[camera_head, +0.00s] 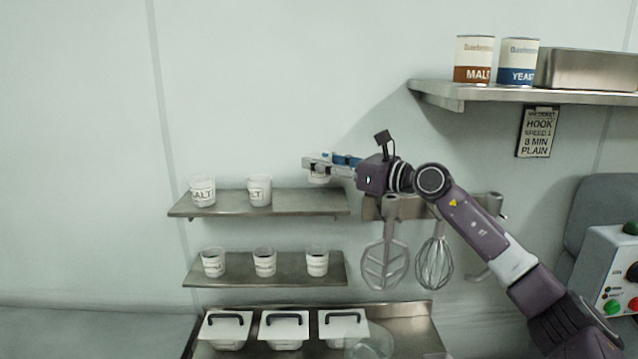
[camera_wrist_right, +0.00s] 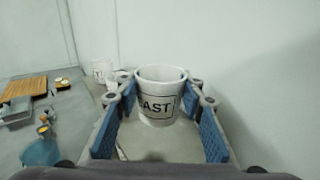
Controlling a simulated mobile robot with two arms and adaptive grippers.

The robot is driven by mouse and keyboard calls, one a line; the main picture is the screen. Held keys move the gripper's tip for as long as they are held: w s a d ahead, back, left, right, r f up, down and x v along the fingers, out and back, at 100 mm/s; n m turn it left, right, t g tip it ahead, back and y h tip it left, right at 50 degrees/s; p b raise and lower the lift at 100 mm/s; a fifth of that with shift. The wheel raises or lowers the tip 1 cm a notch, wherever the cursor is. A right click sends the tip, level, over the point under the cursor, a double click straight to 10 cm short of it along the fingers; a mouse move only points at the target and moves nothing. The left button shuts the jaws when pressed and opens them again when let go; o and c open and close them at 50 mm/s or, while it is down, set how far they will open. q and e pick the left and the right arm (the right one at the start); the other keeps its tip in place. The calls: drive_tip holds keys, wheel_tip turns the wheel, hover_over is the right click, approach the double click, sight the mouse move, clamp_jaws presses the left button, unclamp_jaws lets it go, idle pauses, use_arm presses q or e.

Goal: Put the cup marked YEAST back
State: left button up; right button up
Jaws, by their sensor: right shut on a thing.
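The white YEAST cup (camera_wrist_right: 158,106) is upright between the blue-padded fingers of my right gripper (camera_wrist_right: 160,88), its label partly readable as "AST". In the head view the right gripper (camera_head: 332,165) is shut on this cup (camera_head: 320,177), mostly covered by the fingers. The cup is over the right end of the upper small shelf (camera_head: 310,203) and appears a little above it. Two white cups stand on that shelf: one marked SALT (camera_head: 202,191) at the left and another (camera_head: 259,190) in the middle. My left gripper is not in view.
The lower shelf (camera_head: 335,271) holds three dark-filled cups (camera_head: 265,262). Lidded tubs (camera_head: 284,330) stand below. A paddle (camera_head: 385,262) and whisk (camera_head: 434,262) hang right of the shelves, under my right arm. MALT (camera_head: 474,60) and YEAST (camera_head: 517,62) tins stand on a high shelf (camera_head: 470,91).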

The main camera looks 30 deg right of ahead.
sight(319, 182)
drive_tip(key=shift+w+a+f, duration=0.1)
drive_tip(key=shift+w+f, duration=0.05)
drive_tip(key=shift+f, duration=0.3)
drive_tip(key=shift+w+a+f, duration=0.1)
drive_tip(key=shift+w+f, duration=0.05)
drive_tip(key=shift+f, duration=0.05)
wheel_tip(319, 182, down, 4)
drive_tip(key=shift+r+p, duration=0.2)
drive_tip(key=shift+p, duration=0.25)
drive_tip(key=shift+f, duration=0.35)
drive_tip(key=o, duration=1.1)
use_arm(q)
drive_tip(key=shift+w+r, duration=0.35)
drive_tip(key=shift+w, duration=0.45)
